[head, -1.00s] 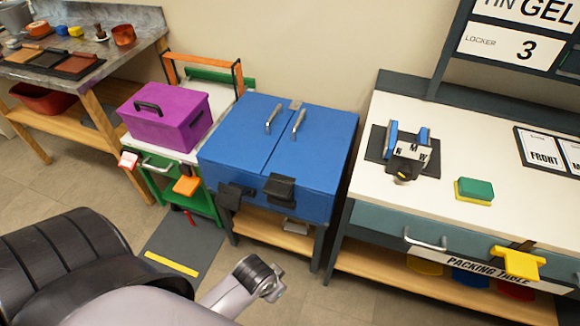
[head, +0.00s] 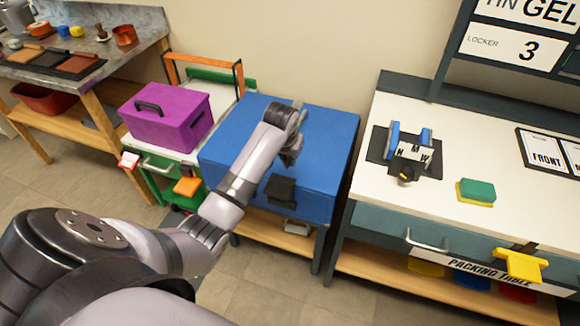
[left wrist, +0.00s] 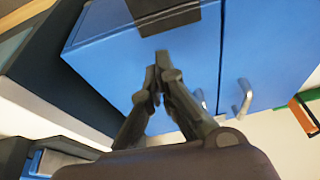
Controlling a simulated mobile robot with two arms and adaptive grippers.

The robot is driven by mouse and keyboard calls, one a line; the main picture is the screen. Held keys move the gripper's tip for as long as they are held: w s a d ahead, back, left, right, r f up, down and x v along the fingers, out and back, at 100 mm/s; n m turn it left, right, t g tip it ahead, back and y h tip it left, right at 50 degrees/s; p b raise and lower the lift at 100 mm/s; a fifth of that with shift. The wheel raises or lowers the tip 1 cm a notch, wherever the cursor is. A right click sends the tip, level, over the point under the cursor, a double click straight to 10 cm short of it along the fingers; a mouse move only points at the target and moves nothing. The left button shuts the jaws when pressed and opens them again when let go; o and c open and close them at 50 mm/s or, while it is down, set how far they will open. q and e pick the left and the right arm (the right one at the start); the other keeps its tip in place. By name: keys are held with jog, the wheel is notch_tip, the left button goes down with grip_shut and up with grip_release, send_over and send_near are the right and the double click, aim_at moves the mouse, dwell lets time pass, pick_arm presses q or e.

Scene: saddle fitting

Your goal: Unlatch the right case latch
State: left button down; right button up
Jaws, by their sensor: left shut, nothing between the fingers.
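The blue case (head: 330,135) stands on a low wooden-shelved stand in the middle of the head view. Its black right latch (head: 281,190) sits at the front edge of the lid; whether it is fastened I cannot tell. In the left wrist view the right latch (left wrist: 165,12) is at the top, beyond my fingertips. My left gripper (head: 294,150) is over the right part of the lid, behind the latch. In the left wrist view the left gripper (left wrist: 154,75) has its fingers together and empty, with a visible gap to the latch. My arm hides the left latch.
The case's metal handles (left wrist: 241,97) stand up from the lid near my fingers. A purple toolbox (head: 165,120) on a cart is to the left. The white packing table (head: 470,140) is close on the right. The floor (head: 270,275) in front is clear.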

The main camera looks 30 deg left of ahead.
aim_at(291, 171)
pick_arm(q)
jog(key=shift+n, duration=0.4)
jog(key=w+a+r, duration=0.2)
jog(key=w, duration=0.1)
jog(key=shift+w+r, duration=0.2)
jog(key=shift+r, duration=0.15)
jog(key=b+x, duration=0.1)
jog(key=x, duration=0.8)
jog(key=shift+w+f, duration=0.1)
jog(key=shift+f, duration=0.35)
jog(key=s+p, duration=0.2)
jog(key=s, duration=0.1)
jog(key=shift+d, duration=0.35)
jog(key=shift+s+d, duration=0.15)
jog(key=shift+s, duration=0.25)
